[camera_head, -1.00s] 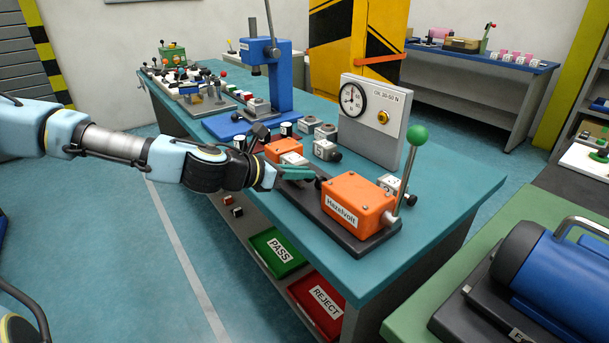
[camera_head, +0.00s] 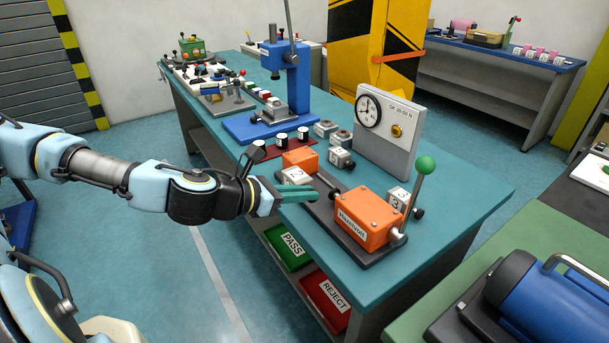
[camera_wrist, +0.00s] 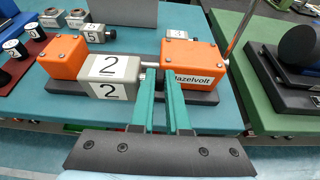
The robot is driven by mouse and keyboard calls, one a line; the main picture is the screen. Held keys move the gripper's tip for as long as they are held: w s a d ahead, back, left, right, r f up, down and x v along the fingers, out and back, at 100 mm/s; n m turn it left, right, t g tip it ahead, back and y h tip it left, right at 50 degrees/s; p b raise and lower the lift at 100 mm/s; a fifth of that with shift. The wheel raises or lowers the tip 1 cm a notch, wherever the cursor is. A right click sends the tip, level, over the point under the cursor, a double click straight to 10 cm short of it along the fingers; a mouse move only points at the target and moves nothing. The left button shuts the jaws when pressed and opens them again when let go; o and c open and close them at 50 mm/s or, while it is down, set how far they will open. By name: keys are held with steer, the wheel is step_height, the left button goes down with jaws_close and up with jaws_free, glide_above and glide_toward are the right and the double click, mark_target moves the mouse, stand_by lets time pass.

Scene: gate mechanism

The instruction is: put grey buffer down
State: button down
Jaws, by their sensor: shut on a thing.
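The grey buffer (camera_head: 297,177), a grey block with white labels reading 2, is at the dark fixture base (camera_head: 345,238), between the small orange block (camera_head: 300,160) and the orange Hazelvolt box (camera_head: 368,218). In the wrist view the buffer (camera_wrist: 112,76) lies just left of the fingertips. My gripper (camera_head: 315,191) has green fingers and is shut on the buffer's right-hand end; the exact contact is hard to see. In the wrist view my gripper (camera_wrist: 161,80) reaches over the base's near edge. I cannot tell whether the buffer rests fully on the base.
A green-knobbed lever (camera_head: 425,166) rises beside the Hazelvolt box. A gauge panel (camera_head: 388,130) and a blue press (camera_head: 285,85) stand behind. Other numbered grey blocks (camera_head: 340,157) sit nearby. Green PASS (camera_head: 290,246) and red REJECT (camera_head: 327,300) bins are below the bench.

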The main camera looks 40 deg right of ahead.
steer(key=shift+s+a+r+p, duration=0.1)
steer(key=shift+s+r+p, duration=0.1)
steer(key=shift+p, duration=0.15)
